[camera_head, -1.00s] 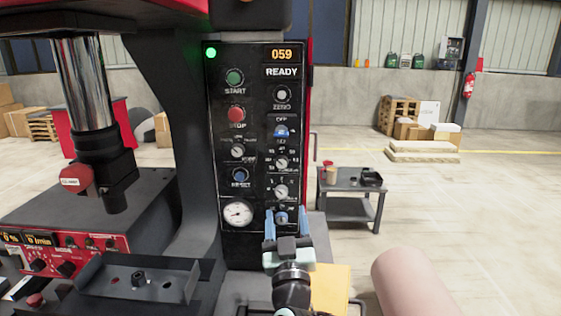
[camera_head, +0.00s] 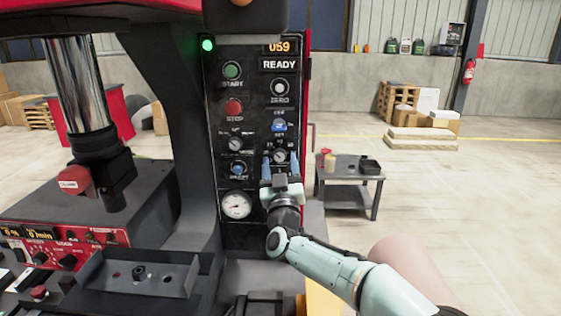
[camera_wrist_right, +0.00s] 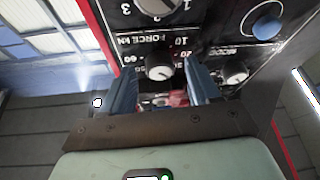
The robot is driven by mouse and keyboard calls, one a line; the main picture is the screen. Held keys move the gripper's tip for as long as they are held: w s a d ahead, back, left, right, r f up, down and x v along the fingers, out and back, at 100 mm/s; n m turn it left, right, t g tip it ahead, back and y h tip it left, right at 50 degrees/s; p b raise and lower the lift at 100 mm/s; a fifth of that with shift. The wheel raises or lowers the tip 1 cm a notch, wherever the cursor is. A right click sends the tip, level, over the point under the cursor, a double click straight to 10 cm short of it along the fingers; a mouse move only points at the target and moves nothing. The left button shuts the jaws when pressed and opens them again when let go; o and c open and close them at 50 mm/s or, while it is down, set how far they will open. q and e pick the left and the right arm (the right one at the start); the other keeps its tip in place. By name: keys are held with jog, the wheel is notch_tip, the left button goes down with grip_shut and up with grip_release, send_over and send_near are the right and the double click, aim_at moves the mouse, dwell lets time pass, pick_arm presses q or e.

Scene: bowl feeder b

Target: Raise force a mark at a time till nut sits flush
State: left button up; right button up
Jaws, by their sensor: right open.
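My right gripper (camera_head: 280,161) is open in front of the control panel (camera_head: 258,108). Its two blue fingers stand on either side of the force knob (camera_head: 280,156). In the right wrist view, upside down, the force knob (camera_wrist_right: 158,67) with its kN marks shows between the fingertips of the gripper (camera_wrist_right: 160,73); I cannot tell whether they touch it. The display (camera_head: 280,47) reads 059 above READY, and a green lamp is lit. The press ram (camera_head: 80,85) stands above the block at left. A small dark nut-like part (camera_head: 138,271) sits in the dark tray (camera_head: 95,275). My left gripper is out of view.
Start (camera_head: 232,70), stop (camera_head: 234,107) and reset (camera_head: 238,168) buttons sit left of the gripper. A gauge (camera_head: 237,205) is below them. The lower right panel controls are hidden behind my gripper. A grey cart (camera_head: 349,182) stands behind, with open floor to its right.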

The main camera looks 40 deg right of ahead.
jog(key=shift+w+d+r, duration=0.1)
jog(key=shift+w+d, duration=0.15)
jog(key=c, duration=1)
jog(key=shift+c, duration=0.2)
jog(key=shift+a+m, duration=0.1)
jog(key=shift+m, duration=0.2)
